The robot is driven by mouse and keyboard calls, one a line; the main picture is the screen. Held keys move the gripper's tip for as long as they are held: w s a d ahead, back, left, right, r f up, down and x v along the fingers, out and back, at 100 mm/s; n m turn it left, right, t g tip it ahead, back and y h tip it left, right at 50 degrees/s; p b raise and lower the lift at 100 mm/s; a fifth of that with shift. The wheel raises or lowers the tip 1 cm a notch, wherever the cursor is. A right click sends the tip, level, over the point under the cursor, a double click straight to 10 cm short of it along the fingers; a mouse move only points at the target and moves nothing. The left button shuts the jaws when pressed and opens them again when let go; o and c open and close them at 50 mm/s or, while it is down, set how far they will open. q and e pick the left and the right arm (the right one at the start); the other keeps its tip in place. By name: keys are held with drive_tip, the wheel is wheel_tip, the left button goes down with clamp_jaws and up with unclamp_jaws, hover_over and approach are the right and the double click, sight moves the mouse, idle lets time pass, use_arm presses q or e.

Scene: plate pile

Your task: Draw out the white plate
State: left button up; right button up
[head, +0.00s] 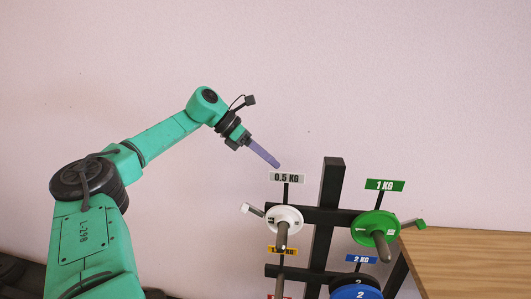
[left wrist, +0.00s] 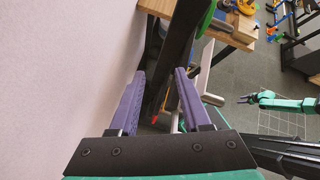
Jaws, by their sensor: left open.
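The white plate (head: 291,213) hangs on a grey peg of the black rack, under the 0.5 KG sign (head: 286,178). The peg's end sticks out through its middle. My left gripper (head: 276,163) is above and slightly left of the plate, apart from it, pointing down to the right. Its purple fingers are spread and empty in the left wrist view (left wrist: 160,73). I cannot clearly make out the white plate in that view. My right gripper (left wrist: 245,99) shows small at the right of the left wrist view; its jaw state is too small to tell.
The black rack (head: 328,195) also holds a green plate (head: 366,222) at right and a blue plate (head: 345,292) below. A 1 KG sign (head: 385,185) stands above the green plate. A wooden table (head: 475,255) is at right. The wall is close behind the rack.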

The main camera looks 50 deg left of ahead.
sight(288, 206)
use_arm(q)
drive_tip(key=s+d+r+m+g+y, duration=0.3)
drive_tip(key=s+d+r+m+g, duration=0.1)
drive_tip(key=s+d+r+m, duration=0.15)
drive_tip(key=p+x, duration=0.1)
drive_tip(key=x, duration=0.6)
drive_tip(key=p+x, duration=0.1)
drive_tip(key=x, duration=0.6)
drive_tip(key=shift+a+f+p, duration=0.15)
drive_tip(key=shift+a+p, duration=0.05)
drive_tip(key=shift+p, duration=0.1)
drive_tip(key=shift+f, duration=0.2)
clamp_jaws()
drive_tip(key=shift+r, duration=0.15)
